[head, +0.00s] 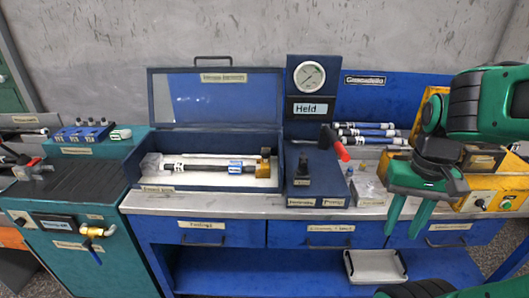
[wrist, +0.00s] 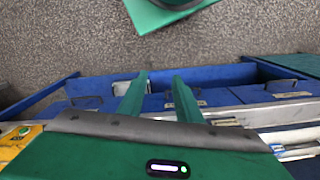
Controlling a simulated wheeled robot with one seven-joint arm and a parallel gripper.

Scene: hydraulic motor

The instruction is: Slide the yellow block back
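A yellow machine unit (head: 510,190) with buttons stands at the right end of the bench in the head view. A taller yellow part (head: 436,92) rises behind my arm. Part of the yellow unit also shows at the left edge of the wrist view (wrist: 14,148). I cannot tell which part is a separate sliding block, as my arm hides much of it. My gripper (head: 402,234) hangs in front of the unit, to its left. Its two green fingers point down, apart and empty. They also show in the wrist view (wrist: 160,77) above the drawers.
A gauge panel (head: 309,76) marked "Held" and a red-handled lever (head: 337,146) stand mid-bench. An open blue case (head: 208,183) holds a cylinder (head: 215,167). Blue-ended tubes (head: 368,132) lie behind my gripper. A white tray (head: 376,268) is on the lower shelf.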

